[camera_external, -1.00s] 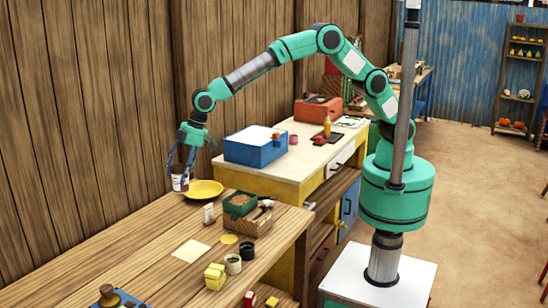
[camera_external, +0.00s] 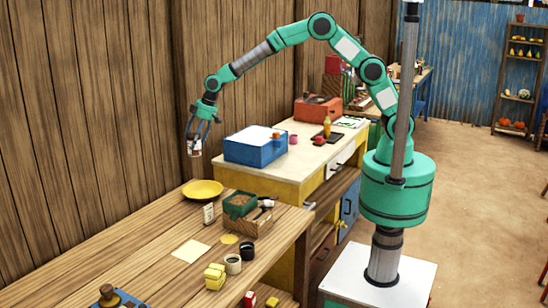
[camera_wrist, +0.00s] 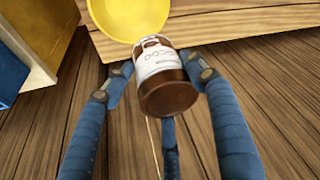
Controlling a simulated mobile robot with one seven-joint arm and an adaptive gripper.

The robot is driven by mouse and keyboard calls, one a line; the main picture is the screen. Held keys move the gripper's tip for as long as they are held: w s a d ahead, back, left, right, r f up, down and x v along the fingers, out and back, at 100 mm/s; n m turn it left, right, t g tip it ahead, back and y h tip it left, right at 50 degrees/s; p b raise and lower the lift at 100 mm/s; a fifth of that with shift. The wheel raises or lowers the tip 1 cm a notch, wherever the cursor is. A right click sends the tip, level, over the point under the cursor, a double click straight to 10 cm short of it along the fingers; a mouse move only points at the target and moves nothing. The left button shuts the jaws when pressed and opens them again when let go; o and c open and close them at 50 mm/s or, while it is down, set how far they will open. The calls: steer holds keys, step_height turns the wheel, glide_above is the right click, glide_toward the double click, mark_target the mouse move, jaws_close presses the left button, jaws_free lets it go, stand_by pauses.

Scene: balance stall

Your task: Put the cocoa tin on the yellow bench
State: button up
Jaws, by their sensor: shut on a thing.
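The cocoa tin (camera_wrist: 166,82) is brown with a white label, partly lettered "COCO", in the wrist view. My gripper (camera_wrist: 165,90) is shut on it, with blue fingers around its sides. In the external view the tin (camera_external: 195,151) hangs in my gripper (camera_external: 195,143), in the air above and behind the yellow plate, near the plank wall. The yellow bench (camera_external: 290,187) stands to the right of the gripper, with a pale top and yellow sides. The tin is apart from the bench.
On the bench are a blue box (camera_external: 256,147), an orange-red case (camera_external: 318,108), a dark tray and small items. The wooden table (camera_external: 150,245) in front holds the yellow plate (camera_external: 203,190), a green box (camera_external: 240,204) and jars. The bench's front top is clear.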

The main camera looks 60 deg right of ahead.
steer(key=w+d+m+h+p, duration=0.1)
steer(key=w+d+m, duration=0.15)
steer(key=d, duration=1.15)
steer(key=w+d+m+p, duration=0.1)
steer(key=w+d, duration=0.2)
steer(key=d, duration=1.1)
steer(key=s+d+m+h+p, duration=0.1)
steer(key=s+d+m+p, duration=0.15)
steer(key=d, duration=2.15)
steer(key=s+d+m+h+p, duration=0.1)
steer(key=s+d+m, duration=0.1)
steer(key=s+d, duration=0.8)
steer(key=s+d+m+h, duration=0.15)
steer(key=s+d, duration=0.45)
steer(key=d, duration=0.8)
steer(key=s+d+m+p, duration=0.1)
steer(key=s+d+m, duration=0.2)
steer(key=s+d, duration=0.65)
steer(key=s+x, duration=0.1)
steer(key=x, duration=1)
steer(key=shift+d+f, duration=0.2)
steer(key=shift+f, duration=0.25)
steer(key=shift+w, duration=0.1)
steer(key=w+d+f+p, duration=0.1)
steer(key=w+d, duration=0.8)
steer(key=w, duration=0.4)
steer(key=shift+f, duration=0.2)
